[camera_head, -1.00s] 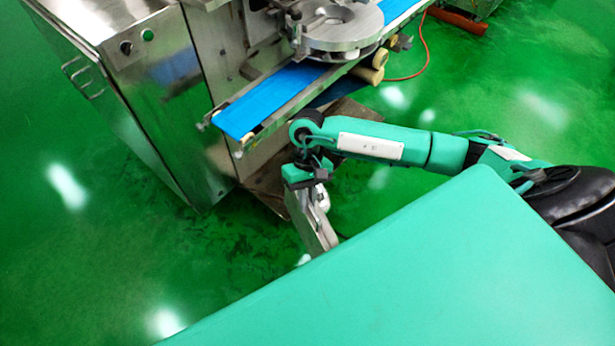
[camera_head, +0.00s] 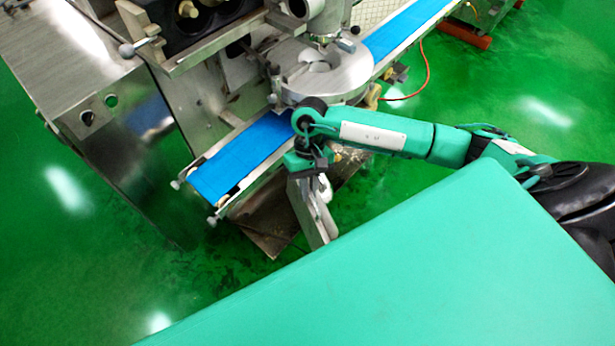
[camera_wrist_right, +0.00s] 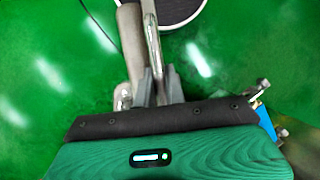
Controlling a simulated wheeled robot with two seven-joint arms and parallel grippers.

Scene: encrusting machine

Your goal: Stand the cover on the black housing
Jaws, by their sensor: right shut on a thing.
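The black housing (camera_head: 207,22) sits on the encrusting machine at the top left of the head view, with round metal parts in it; its top is cut off by the picture edge. My right gripper (camera_head: 309,178) hangs low in front of the blue belt, well apart from the housing. It is shut on a grey metal piece, which I take to be the cover (camera_head: 306,212). The cover points down and is seen nearly edge-on. In the right wrist view, the gripper fingers (camera_wrist_right: 158,88) close on the cover's shiny bar (camera_wrist_right: 150,38). My left gripper is not in view.
The machine's steel cabinet (camera_head: 75,75) stands at the left. A blue conveyor belt (camera_head: 240,158) runs under a round metal head (camera_head: 325,75) just behind my right gripper. A red cable (camera_head: 427,70) hangs farther right. Green floor (camera_head: 75,270) is clear at the lower left.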

